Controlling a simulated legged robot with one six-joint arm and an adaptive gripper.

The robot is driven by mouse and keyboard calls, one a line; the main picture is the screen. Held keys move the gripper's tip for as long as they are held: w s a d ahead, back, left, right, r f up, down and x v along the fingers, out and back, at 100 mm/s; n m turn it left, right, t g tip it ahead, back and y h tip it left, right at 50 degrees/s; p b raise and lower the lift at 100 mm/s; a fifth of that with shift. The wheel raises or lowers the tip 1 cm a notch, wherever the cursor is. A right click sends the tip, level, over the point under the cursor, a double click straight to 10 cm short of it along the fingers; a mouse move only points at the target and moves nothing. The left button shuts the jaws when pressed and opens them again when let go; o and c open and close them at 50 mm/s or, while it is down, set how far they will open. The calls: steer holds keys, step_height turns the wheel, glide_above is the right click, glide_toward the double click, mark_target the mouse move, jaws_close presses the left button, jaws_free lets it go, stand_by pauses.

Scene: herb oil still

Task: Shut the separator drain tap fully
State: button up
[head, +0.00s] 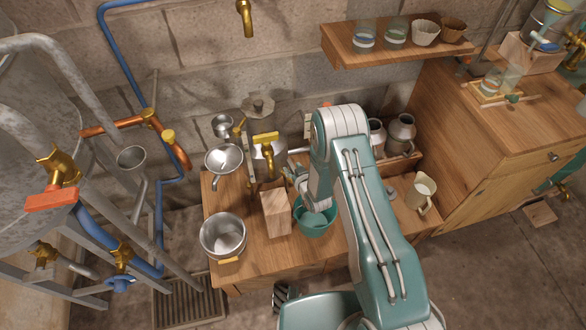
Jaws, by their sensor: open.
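A lidded metal vessel (258,108), which looks like the separator, stands at the back of the low wooden bench. A brass tap (265,140) with a crosswise handle shows on its front; I cannot tell how far it is turned. My gripper (291,172) is open, just right of and slightly below this tap in the picture. It looks apart from the tap and holds nothing that I can see. My arm hides part of the bench behind it. A teal bucket (314,226) stands below my gripper, next to an upright wooden block (275,212).
A steel pot (223,236) stands at the bench's front left, with a funnel (222,158) behind it. Metal cans (400,130) and a jug (421,193) stand to the right. Pipes and an orange-handled valve (52,198) fill the left. A shelf (390,52) overhangs behind.

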jaws_close()
steer(key=shift+a+m+t+h, duration=0.1)
steer(key=shift+m+t+h, duration=0.2)
steer(key=shift+m+h, duration=0.2)
stand_by(0.4)
steer(key=m+h, duration=0.2)
steer(key=h, duration=0.1)
steer(key=m+t+h, duration=0.1)
steer(key=shift+a+m, duration=0.25)
steer(key=shift+m, duration=0.15)
steer(key=m+g+h, duration=0.1)
steer(key=m+h, duration=0.4)
steer(key=shift+a+h, duration=0.1)
steer(key=shift+h, duration=0.7)
